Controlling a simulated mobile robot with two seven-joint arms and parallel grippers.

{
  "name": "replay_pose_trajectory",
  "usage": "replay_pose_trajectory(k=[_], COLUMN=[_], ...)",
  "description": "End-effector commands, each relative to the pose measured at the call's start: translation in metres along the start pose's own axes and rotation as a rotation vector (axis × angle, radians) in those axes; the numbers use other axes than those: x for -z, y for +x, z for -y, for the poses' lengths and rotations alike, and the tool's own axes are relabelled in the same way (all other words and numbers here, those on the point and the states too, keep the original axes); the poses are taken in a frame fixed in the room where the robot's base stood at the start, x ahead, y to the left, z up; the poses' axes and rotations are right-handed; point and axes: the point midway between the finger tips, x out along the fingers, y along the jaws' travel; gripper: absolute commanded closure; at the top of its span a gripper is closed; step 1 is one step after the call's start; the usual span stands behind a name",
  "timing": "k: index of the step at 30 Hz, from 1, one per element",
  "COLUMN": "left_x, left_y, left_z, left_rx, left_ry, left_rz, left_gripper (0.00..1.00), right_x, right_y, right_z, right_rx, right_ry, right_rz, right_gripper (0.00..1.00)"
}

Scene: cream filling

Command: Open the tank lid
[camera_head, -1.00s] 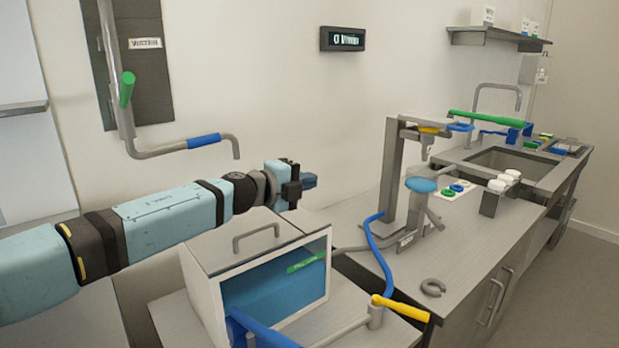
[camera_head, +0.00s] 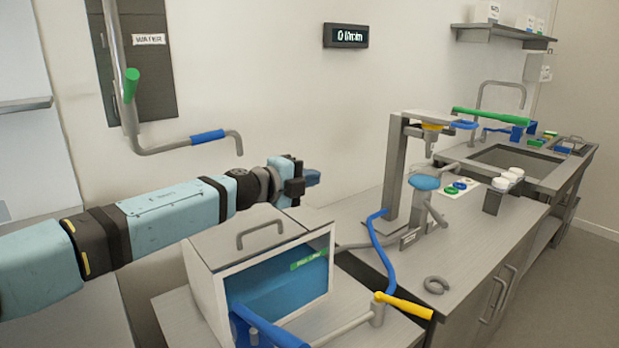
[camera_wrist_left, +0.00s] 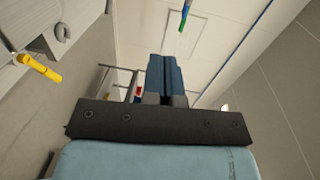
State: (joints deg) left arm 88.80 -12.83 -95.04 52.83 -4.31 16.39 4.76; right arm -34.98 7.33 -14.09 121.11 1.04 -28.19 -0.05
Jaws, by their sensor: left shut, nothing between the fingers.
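The tank (camera_head: 208,286) is a box with a clear front and blue liquid inside, on the near counter in the head view. Its grey lid (camera_head: 250,243) is flat and closed, with a bar handle (camera_head: 260,232) on top. My left gripper (camera_head: 312,178) is behind and above the tank, to the upper right of the handle, apart from it and pointing right. Its blue fingers also show in the left wrist view (camera_wrist_left: 166,75), together with nothing between them. My right gripper is not in view.
A blue-gripped pipe (camera_head: 207,137) hangs on the wall above my left arm. A yellow-handled valve (camera_head: 403,306) stands right of the tank. A filling stand (camera_head: 395,170) with a blue hose is farther right. A grey ring (camera_head: 436,285) lies on the counter.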

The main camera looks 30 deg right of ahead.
Motion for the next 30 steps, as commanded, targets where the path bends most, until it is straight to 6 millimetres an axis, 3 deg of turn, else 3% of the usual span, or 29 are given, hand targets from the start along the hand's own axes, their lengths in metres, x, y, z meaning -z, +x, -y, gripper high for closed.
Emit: replay_pose_trajectory(k=[8, 13, 30], left_x=[0.000, -0.001, -0.001], left_y=[0.000, -0.011, -0.123], left_z=[0.000, 0.000, 0.000], left_rx=[0.000, 0.000, 0.000], left_ry=[0.000, 0.000, 0.001], left_rz=[0.000, 0.000, 0.001], left_gripper=[1.00, 1.00, 1.00], right_x=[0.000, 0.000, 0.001], right_y=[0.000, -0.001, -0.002], right_z=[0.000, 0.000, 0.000], right_rx=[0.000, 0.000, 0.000], right_ry=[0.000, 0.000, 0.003], right_rz=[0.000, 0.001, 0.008], right_gripper=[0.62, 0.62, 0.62])
